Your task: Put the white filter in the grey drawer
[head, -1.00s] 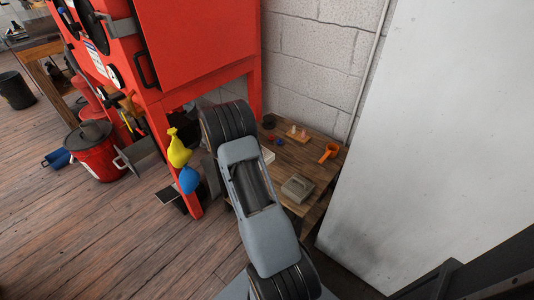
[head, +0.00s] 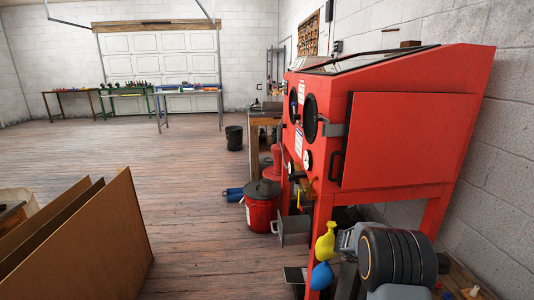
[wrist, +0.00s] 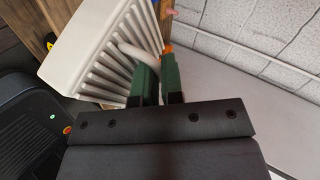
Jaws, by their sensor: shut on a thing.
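In the wrist view my gripper (wrist: 158,88), with green fingers, is shut on the curved handle of the white filter (wrist: 98,55). The filter is a pale ribbed block, tilted, at the upper left of that view. In the head view my arm fills the lower right, and neither the gripper's fingers nor the filter can be made out. A grey open box that looks like the grey drawer (head: 291,231) juts out low beside the red cabinet; its inside is mostly hidden.
The red cabinet (head: 400,130) stands at the right against the block wall. A red bin (head: 262,208) stands left of the grey box. Yellow (head: 326,241) and blue (head: 321,276) objects hang by the cabinet's front leg. Brown panels (head: 95,245) stand at lower left. The middle floor is open.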

